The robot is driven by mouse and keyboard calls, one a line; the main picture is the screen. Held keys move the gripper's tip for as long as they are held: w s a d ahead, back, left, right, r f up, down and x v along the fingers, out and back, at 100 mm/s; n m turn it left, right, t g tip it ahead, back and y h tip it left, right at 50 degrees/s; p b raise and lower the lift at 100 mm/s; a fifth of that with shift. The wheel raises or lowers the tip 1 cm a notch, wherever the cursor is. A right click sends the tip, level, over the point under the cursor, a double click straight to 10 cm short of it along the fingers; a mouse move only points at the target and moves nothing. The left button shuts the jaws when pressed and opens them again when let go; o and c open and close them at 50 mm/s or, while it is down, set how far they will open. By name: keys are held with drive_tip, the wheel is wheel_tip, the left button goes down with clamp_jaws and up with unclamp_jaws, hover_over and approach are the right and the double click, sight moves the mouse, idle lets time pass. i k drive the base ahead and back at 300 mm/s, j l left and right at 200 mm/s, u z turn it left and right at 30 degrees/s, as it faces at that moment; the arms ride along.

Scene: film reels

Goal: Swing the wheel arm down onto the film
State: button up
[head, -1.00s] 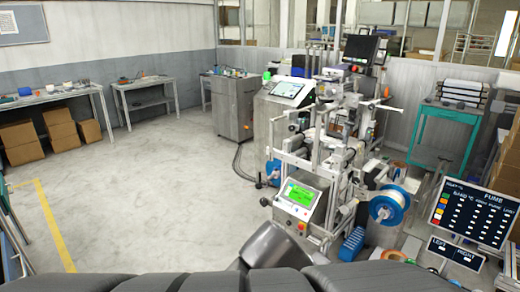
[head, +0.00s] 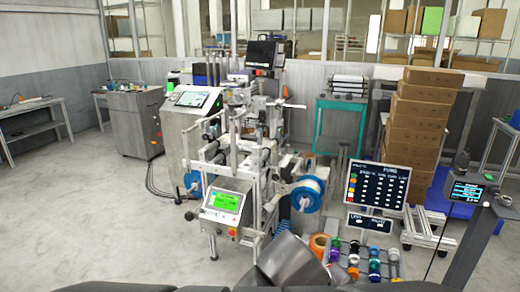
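The film machine (head: 235,165) stands in the middle of the head view, a tall metal frame with rollers and a lit green screen (head: 224,201) low at its front. A grey rounded link of my arm shows at the bottom, in front of the machine; my gripper is not in view.
A board of coloured spools (head: 368,262) and an orange roll (head: 319,244) lie right of my arm. A dark display (head: 377,186) stands behind them, with stacked cardboard boxes (head: 415,125) beyond. A teal table (head: 342,115) is at the back. The left floor is clear.

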sight(259, 134)
drive_tip(key=i+u, duration=0.15)
drive_tip(key=i, duration=0.45)
drive_tip(key=i+u, duration=0.15)
drive_tip(key=i, duration=0.4)
drive_tip(key=i+l+u, duration=0.15)
drive_tip(key=i, duration=0.4)
